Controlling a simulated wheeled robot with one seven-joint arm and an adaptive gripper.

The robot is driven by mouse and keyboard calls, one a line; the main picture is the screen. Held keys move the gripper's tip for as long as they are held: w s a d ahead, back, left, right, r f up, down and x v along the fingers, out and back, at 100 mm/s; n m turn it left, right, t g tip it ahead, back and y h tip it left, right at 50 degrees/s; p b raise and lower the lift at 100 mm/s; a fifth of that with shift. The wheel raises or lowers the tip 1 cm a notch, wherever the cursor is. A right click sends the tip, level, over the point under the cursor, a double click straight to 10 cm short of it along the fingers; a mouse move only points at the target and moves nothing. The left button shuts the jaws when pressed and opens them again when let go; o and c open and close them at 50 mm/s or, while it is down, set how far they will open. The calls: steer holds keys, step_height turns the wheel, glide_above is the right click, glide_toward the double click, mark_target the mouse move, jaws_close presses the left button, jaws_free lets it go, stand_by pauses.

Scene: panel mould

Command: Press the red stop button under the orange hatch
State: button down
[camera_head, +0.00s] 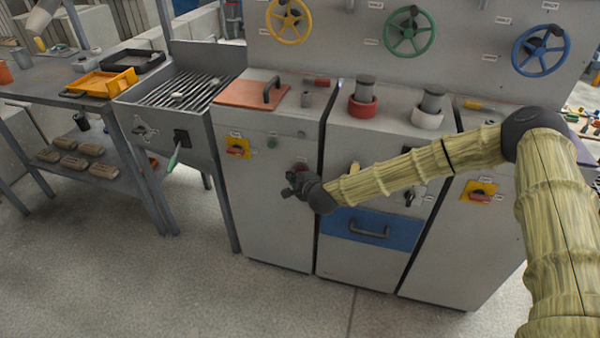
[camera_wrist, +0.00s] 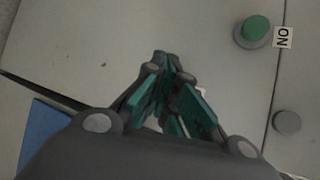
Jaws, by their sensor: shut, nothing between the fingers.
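The orange hatch (camera_head: 245,93) lies closed and flat on top of the left cabinet, with a dark handle. On that cabinet's front face, a bit of the red stop button (camera_head: 300,166) shows just above my gripper (camera_head: 291,182); the rest is hidden behind the gripper. My gripper is shut and empty, right at the cabinet face. I cannot tell whether it touches the button. In the wrist view the shut fingers (camera_wrist: 164,64) point at the grey panel, and no red shows there.
A green button (camera_head: 272,143) sits left of my gripper; it also shows in the wrist view (camera_wrist: 256,28) beside a label. A yellow plate with a red switch (camera_head: 238,147) is further left. A blue drawer (camera_head: 370,230) with a handle is below my arm. The floor in front is clear.

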steer(key=shift+s+a, duration=0.15)
steer(key=shift+s, duration=0.2)
steer(key=s, duration=0.1)
steer(key=s+a, duration=0.1)
steer(key=s, duration=0.2)
steer(key=shift+s+a, duration=0.3)
steer(key=shift+s, duration=0.1)
stand_by(0.9)
